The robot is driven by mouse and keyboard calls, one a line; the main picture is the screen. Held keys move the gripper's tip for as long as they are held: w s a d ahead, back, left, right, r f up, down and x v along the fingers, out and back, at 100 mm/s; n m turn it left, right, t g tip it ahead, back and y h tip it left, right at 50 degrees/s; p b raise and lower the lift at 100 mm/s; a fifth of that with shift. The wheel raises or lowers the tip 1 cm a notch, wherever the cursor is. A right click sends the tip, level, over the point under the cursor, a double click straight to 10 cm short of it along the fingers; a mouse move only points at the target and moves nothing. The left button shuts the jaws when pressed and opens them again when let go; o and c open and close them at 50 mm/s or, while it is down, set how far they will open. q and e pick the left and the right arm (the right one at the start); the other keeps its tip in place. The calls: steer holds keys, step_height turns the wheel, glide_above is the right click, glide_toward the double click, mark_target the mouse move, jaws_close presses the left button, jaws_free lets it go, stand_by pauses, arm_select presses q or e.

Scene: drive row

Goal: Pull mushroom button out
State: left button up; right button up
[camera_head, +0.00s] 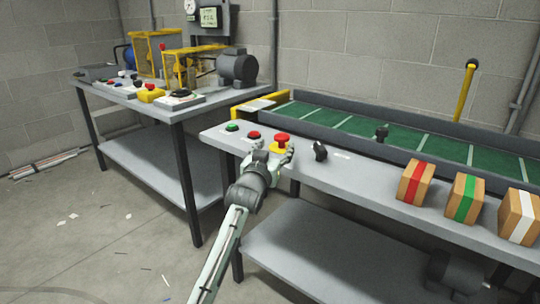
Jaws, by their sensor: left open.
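The red mushroom button (281,138) stands on a yellow base (281,148) at the front left of the conveyor table. My left gripper (273,155) is open at the table's front edge, with its fingers on either side of the yellow base and just in front of it. I cannot tell whether a finger touches the button or its base. My right gripper is not in view.
A green button (232,127) and a flat red button (254,135) sit left of the mushroom button. A black switch (320,151) stands to its right. Striped boxes (415,181) line the table's right part. Another workbench (175,112) stands at the left.

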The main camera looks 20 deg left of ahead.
arm_select(q)
steer(key=s, duration=0.5)
steer(key=shift+s+d, duration=0.1)
steer(key=shift+s, duration=0.25)
steer(key=s+a+f+m+g, duration=0.1)
steer(key=s+f+g, duration=0.45)
steer(key=f, duration=0.85)
steer(key=s+a+f+g, duration=0.1)
steer(key=s+f+g, duration=0.1)
steer(key=s+f, duration=1)
steer(key=s+a+f+g, duration=0.1)
steer(key=s+f+g, duration=0.3)
steer(key=s+f, duration=0.6)
steer(key=s+a+f+m+g, duration=0.1)
steer(key=s+a+f+g, duration=0.1)
steer(key=s+f, duration=0.8)
steer(key=shift+s+f+g, duration=0.25)
steer(key=shift+s+g, duration=0.6)
steer(key=shift+s, duration=0.35)
